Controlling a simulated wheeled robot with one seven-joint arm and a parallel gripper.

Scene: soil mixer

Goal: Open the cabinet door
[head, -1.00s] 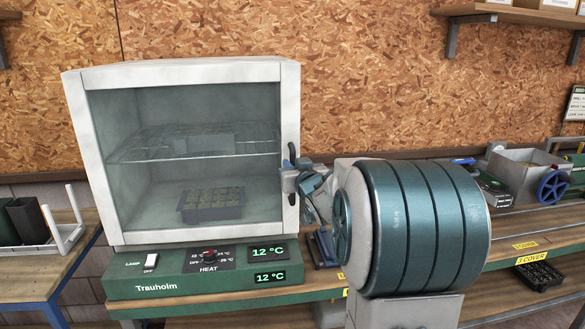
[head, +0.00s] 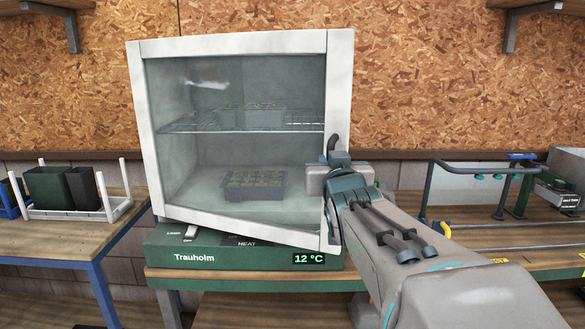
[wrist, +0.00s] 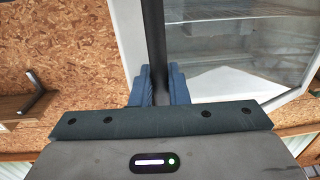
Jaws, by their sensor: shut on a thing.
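The cabinet (head: 190,236) has a green base marked Trauholm. Its white-framed glass door (head: 240,43) stands partly open: its right side is swung out toward me and its lower edge slants across the base. The dark handle (head: 332,143) is on the door's right side. My gripper (head: 328,172) is shut on the handle. In the wrist view, the blue fingers (wrist: 155,88) close around the dark upright bar of the handle (wrist: 153,35), with the white door frame (wrist: 185,75) just behind. My gripper hides the handle's lower part in the head view.
A side table with a white rack (head: 75,213) stands at the left. A bench with a metal rail (head: 480,165) runs at the right. The cabinet base's right-hand display stays visible below the door.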

